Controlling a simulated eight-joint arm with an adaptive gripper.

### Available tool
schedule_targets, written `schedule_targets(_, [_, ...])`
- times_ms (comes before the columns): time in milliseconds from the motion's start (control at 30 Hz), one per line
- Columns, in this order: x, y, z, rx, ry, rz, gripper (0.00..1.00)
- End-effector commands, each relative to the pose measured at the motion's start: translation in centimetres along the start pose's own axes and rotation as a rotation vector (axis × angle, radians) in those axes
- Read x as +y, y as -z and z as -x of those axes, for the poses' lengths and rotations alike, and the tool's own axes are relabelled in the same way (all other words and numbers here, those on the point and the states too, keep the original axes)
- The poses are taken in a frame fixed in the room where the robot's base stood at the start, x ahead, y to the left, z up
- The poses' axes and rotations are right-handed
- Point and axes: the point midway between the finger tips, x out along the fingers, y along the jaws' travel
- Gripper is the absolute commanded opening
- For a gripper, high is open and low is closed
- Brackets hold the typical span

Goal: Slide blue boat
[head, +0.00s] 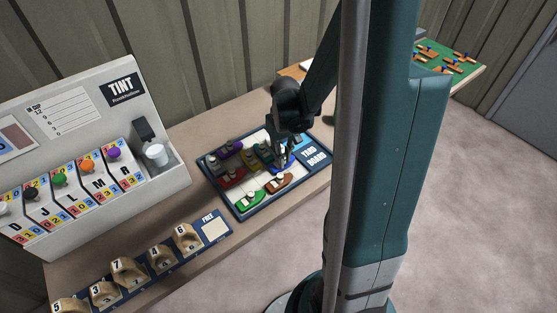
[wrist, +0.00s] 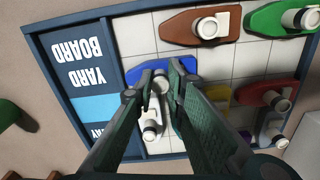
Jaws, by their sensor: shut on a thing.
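The blue boat (wrist: 187,68) lies on the yard board (wrist: 90,15), near the end lettered YARD BOARD, and its hull shows on both sides of my fingertips in the wrist view. In the head view, the blue boat (head: 288,163) is partly hidden under my gripper (head: 281,155). My gripper (wrist: 161,75) is low over the board with its fingers shut on the boat's raised upper part between them. A white piece with a round funnel (wrist: 150,118) shows between the fingers below; I cannot tell which boat it belongs to.
Brown (wrist: 200,27) and green (wrist: 278,20) boats lie along one side. A yellow one (wrist: 217,93) and a red one (wrist: 265,92) are close to my fingers. White grid squares show beside the blue boat. Numbered wooden blocks (head: 128,272) and the TINT panel (head: 120,90) stand left.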

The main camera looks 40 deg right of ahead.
Motion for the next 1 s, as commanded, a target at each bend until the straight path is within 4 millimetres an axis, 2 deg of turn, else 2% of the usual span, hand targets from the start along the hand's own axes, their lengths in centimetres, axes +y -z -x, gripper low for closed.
schedule_targets(267, [0.48,0.12,0.06,0.001,-0.007,-0.002,0.00])
schedule_targets(300, [0.50,0.12,0.07,0.001,-0.007,-0.002,0.15])
schedule_targets(400, [0.49,0.12,0.06,0.001,-0.007,-0.003,0.28])
schedule_targets(1000, [0.29,0.06,0.68,0.000,-0.004,-0.001,0.29])
